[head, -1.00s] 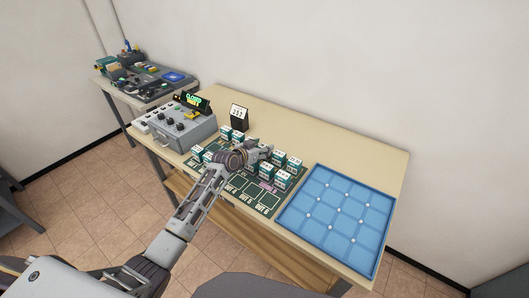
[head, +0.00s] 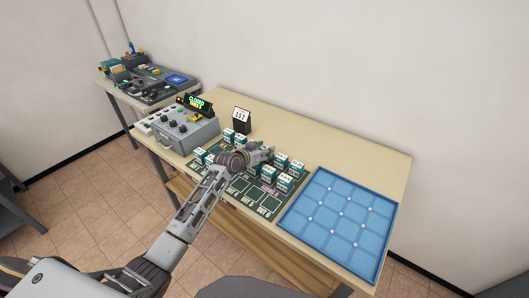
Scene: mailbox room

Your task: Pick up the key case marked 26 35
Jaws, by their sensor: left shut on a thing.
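Several small white and teal key cases (head: 284,183) stand on a dark green mat (head: 241,188) on the table. Their numbers are too small to read, so I cannot tell which is marked 26 35. My left gripper (head: 268,153) reaches over the mat among the cases, pointing right. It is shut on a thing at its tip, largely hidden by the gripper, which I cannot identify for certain. More cases stand left of and behind the gripper (head: 229,136). My right gripper is not in view.
A blue gridded tray (head: 345,222) lies at the table's right end. A grey control box (head: 184,131) with a lit sign stands at the left. A black and white number stand (head: 241,120) is behind the cases. The table's back strip (head: 320,143) is clear.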

